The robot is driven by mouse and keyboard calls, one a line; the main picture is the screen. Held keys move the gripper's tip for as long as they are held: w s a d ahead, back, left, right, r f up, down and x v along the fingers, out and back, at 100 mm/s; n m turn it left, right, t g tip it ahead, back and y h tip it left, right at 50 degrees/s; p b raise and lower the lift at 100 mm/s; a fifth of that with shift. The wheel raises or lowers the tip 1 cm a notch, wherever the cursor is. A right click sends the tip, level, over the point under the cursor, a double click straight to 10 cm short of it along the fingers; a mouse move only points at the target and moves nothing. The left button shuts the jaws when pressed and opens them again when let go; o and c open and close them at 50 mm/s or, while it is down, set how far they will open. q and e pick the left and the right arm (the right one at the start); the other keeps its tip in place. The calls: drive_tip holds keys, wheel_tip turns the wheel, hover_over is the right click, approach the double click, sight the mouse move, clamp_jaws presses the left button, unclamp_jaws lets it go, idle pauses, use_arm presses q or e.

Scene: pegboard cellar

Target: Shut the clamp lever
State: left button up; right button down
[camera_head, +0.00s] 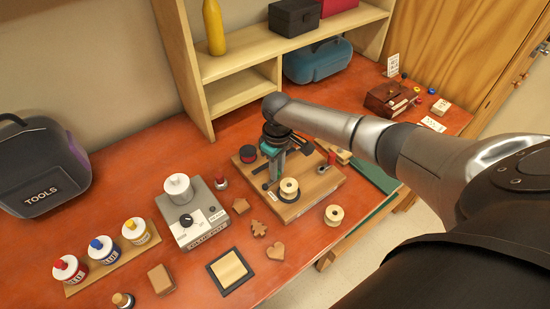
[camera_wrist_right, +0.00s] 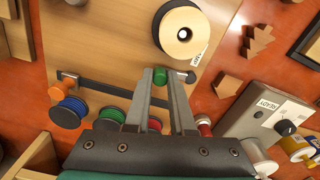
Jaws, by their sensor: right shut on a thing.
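My right gripper (camera_head: 274,172) points down over a wooden board on the bench. In the right wrist view my right gripper (camera_wrist_right: 160,80) is shut on a small green cylinder (camera_wrist_right: 160,74), which looks like the grip of the clamp lever. A dark flat bar (camera_wrist_right: 105,88) crosses the board behind the fingers, with an orange-red knob (camera_wrist_right: 65,76) beside its left end. The fingers hide part of the bar, so I cannot tell the lever's exact angle. In the head view the gripper hides the green grip. My left gripper is not in view.
A pale spool (camera_head: 289,188) stands on the board (camera_head: 318,183), close to the gripper. Another spool (camera_head: 334,214) is off the board. A grey glue pot unit (camera_head: 199,228) stands to the left. Wooden shelves (camera_head: 235,90) rise behind.

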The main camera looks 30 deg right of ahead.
drive_tip(key=shift+s+r+m+p, duration=0.1)
drive_tip(key=shift+s+m+p, duration=0.2)
drive_tip(key=shift+m+p, duration=0.55)
drive_tip(key=shift+s+m+p, duration=0.25)
drive_tip(key=shift+m+p, duration=0.4)
drive_tip(key=shift+p, duration=0.4)
drive_tip(key=c, duration=0.8)
unclamp_jaws()
drive_tip(key=shift+o, duration=0.2)
wheel_tip(320, 180, up, 15)
drive_tip(key=p, duration=0.1)
